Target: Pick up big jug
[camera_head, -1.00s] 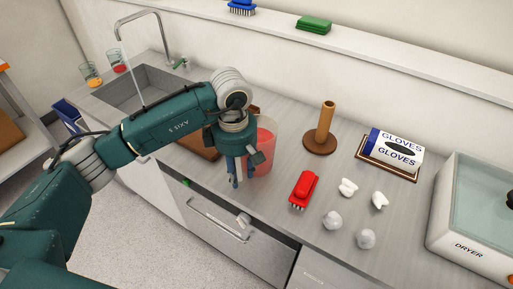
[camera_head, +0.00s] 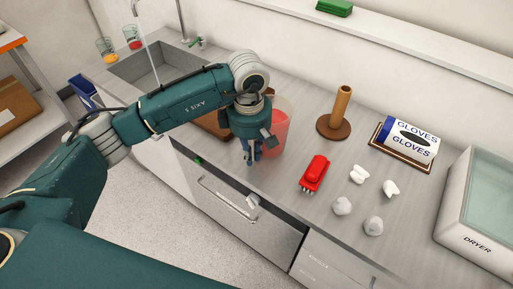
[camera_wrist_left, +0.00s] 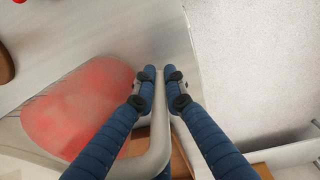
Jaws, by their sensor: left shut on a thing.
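The big jug (camera_head: 277,132) is clear and holds red liquid. It stands upright near the front edge of the counter, partly hidden by my left gripper in the head view. In the left wrist view the jug's red contents (camera_wrist_left: 75,105) fill the left side, and its pale handle (camera_wrist_left: 158,135) runs between my fingers. My left gripper (camera_head: 250,160) points down beside the jug, and its blue fingers (camera_wrist_left: 160,85) are shut on the handle. My right gripper is not in view.
A sink (camera_head: 150,70) with running water is at left.

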